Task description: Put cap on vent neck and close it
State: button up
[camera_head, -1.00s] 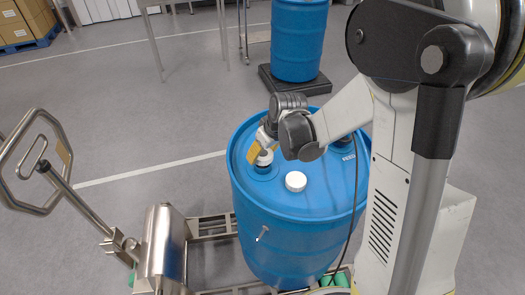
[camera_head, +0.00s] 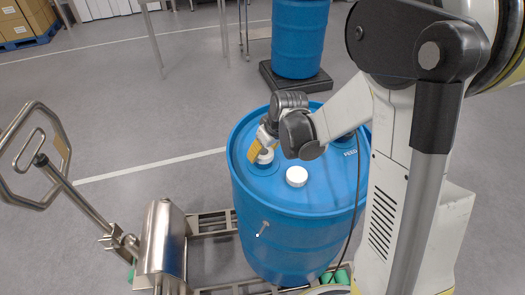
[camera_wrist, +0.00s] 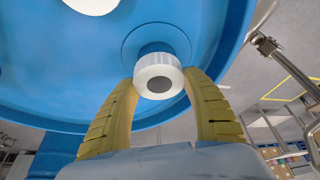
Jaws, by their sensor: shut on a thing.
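A white cap (camera_head: 265,157) is between the yellow fingers of my gripper (camera_head: 258,151), at a blue neck on the left side of the blue drum's top. The wrist view shows the cap (camera_wrist: 159,76) between the two fingertips of my gripper (camera_wrist: 160,88), which is shut on it. The blue neck (camera_wrist: 158,47) is lined up right behind the cap. The cap seems to sit on or against the neck; whether it is fully seated I cannot tell.
A second white cap (camera_head: 297,176) sits on the drum top (camera_head: 290,200), right of the neck. Another opening with small lettering is partly hidden by my arm. A steel trolley with a handle (camera_head: 40,160) stands left. Another blue drum (camera_head: 298,45) stands behind on a dark base.

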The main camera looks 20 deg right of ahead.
jog(key=shift+f, duration=0.15)
jog(key=shift+f+b, duration=0.8)
jog(key=shift+b, duration=0.05)
jog(key=shift+f, duration=0.25)
dwell(0.3)
jog(key=m+h+b, duration=0.1)
jog(key=m, duration=0.2)
jog(key=shift+d+m+h, duration=0.1)
jog(key=shift+m+h, duration=0.4)
jog(key=shift+m, duration=0.6)
